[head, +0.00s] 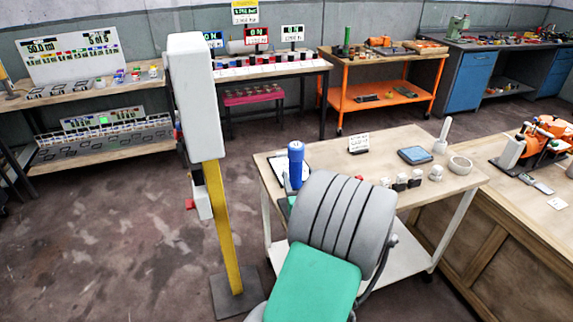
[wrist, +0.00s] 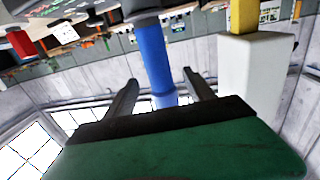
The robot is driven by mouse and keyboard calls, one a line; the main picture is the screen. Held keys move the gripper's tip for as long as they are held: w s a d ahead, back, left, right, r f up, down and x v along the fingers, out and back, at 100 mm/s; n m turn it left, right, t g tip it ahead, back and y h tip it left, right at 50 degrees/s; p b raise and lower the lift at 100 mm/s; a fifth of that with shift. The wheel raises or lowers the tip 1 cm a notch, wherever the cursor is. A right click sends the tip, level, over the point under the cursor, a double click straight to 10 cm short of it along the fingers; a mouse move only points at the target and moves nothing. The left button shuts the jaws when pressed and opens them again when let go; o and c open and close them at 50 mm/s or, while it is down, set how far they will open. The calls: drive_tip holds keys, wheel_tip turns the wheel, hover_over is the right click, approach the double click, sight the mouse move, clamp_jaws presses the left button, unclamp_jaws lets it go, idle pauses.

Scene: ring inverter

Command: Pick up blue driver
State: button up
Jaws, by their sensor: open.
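The blue driver (head: 296,160) stands upright near the left end of the wooden-topped cart, just beyond my grey arm. Its lower part is partly hidden in the head view. In the wrist view, which looks upside down, the blue driver (wrist: 154,55) runs between the two dark fingers of my gripper (wrist: 160,77). The fingers are apart, one on each side of it in the picture, with a gap to each. I cannot tell how deep between them it sits. My arm hides most of the gripper in the head view.
A yellow post with a white box (head: 197,95) stands left of the cart; the white box (wrist: 250,85) is close on the right in the wrist view.

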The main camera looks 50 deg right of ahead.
drive_tip(key=shift+h, duration=0.3)
drive_tip(key=p+x, duration=0.4)
drive_tip(key=x, duration=0.4)
drive_tip(key=shift+w+d+r, duration=0.15)
drive_tip(key=shift+d, duration=0.05)
drive_tip(key=shift+w+d, duration=0.1)
drive_tip(key=shift+w, duration=0.05)
drive_tip(key=c, duration=1.4)
drive_tip(key=shift+r, duration=0.1)
clamp_jaws()
